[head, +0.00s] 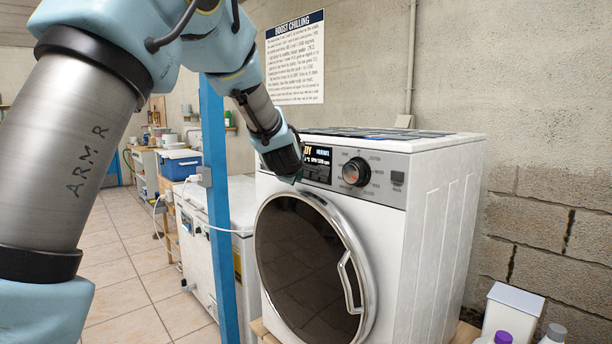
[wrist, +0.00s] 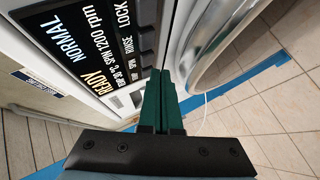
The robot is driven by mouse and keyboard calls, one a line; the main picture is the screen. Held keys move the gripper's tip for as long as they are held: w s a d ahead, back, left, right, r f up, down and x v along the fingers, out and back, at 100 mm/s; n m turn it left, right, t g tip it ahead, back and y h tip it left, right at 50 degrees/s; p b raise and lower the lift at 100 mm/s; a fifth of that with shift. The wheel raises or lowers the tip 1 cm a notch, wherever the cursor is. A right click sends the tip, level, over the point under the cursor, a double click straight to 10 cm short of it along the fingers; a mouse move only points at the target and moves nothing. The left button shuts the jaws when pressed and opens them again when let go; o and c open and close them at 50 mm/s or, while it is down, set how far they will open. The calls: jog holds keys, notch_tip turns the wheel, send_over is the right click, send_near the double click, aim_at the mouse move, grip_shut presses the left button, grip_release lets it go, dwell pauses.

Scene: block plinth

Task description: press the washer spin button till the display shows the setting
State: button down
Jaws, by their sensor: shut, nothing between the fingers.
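The white washer (head: 425,200) stands on a wooden base, its control panel along the top front. Its dark display (head: 318,154) is partly behind my gripper in the head view. In the wrist view the display (wrist: 90,50) reads READY, NORMAL, 30 °C and SPIN 1200 rpm. Below it is a row of dark buttons, with labels including LOCK, RINSE and one like SPIN (wrist: 130,66). My gripper (head: 297,180) is shut and empty, its dark green fingertips (wrist: 160,76) at the button row near the spin label. Contact with a button cannot be told; the fingers hide part of the row.
A round knob (head: 356,172) sits right of the display. The round door (head: 305,270) with its raised handle (head: 350,283) is just below the panel. A blue post (head: 215,200) stands left of the washer. A white box (head: 512,310) and bottles stand at lower right.

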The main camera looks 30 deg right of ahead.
jog(key=shift+d, duration=0.35)
jog(key=shift+w+d+p, duration=0.1)
jog(key=shift+d+p, duration=0.25)
jog(key=shift+p, duration=0.1)
dwell(0.5)
jog(key=shift+a+b, duration=0.7)
jog(key=shift+a, duration=0.05)
jog(key=shift+a, duration=0.1)
jog(key=shift+s+a+b, duration=0.2)
jog(key=shift+a+b, duration=0.45)
jog(key=shift+a, duration=0.15)
jog(key=shift+s+a+b, duration=0.25)
jog(key=shift+a+b, duration=0.45)
jog(key=shift+a, duration=0.1)
jog(key=shift+s+a+b, duration=0.2)
jog(key=shift+a+b, duration=0.45)
jog(key=shift+a, duration=0.15)
